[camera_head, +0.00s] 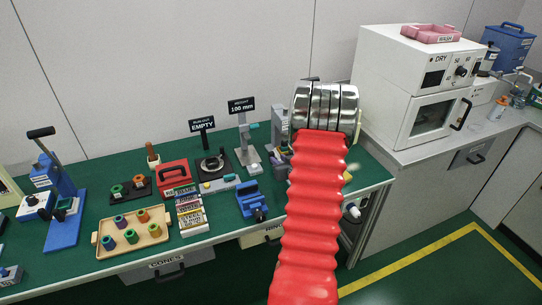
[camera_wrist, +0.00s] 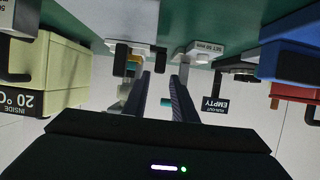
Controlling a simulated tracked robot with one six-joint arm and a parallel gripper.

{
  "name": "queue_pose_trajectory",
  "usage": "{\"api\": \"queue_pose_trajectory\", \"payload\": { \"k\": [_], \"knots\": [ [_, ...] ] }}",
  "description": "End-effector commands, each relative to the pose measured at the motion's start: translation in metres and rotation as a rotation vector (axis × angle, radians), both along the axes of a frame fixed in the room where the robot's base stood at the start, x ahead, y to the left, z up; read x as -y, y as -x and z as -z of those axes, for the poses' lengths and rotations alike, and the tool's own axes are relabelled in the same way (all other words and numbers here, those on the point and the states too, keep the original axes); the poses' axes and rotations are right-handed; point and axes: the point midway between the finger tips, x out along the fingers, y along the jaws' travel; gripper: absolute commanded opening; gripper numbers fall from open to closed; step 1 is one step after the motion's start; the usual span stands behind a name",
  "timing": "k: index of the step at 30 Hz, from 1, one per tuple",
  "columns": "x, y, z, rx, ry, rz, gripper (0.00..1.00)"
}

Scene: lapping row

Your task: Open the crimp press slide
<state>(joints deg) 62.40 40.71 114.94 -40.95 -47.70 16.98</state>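No machine in view carries a readable crimp press label, so I cannot tell for sure which one it is. A grey upright device (camera_head: 279,122) stands at the back of the green bench, partly hidden by my red arm. A blue press-like machine (camera_head: 63,205) with a raised black-handled lever stands at the far left. In the wrist view, which looks upside down, my gripper (camera_wrist: 160,76) has its two dark fingers apart with nothing held between them. A pale base with a dark knob (camera_wrist: 121,54) lies beyond the fingertips. My arm hides the gripper in the head view.
The EMPTY sign (camera_head: 202,125) and the height gauge (camera_head: 245,140) stand left of my arm. A blue vice (camera_head: 251,199) and a wooden tray (camera_head: 151,240) are nearer the front. A yellow box (camera_wrist: 52,66) marked 20 °C is beside the gripper. A white oven (camera_head: 405,85) stands right.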

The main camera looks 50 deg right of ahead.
Motion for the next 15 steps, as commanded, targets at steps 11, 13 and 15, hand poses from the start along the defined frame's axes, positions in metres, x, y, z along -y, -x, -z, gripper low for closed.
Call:
{"api": "queue_pose_trajectory", "payload": {
  "k": [11, 13, 15],
  "knots": [
    [0.026, -0.045, 0.022, 0.000, 0.000, -0.001, 0.25],
    [0.030, -0.053, 0.026, 0.000, 0.000, -0.001, 0.25],
    [0.034, -0.060, 0.029, 0.000, -0.001, -0.002, 0.25]
  ]
}}
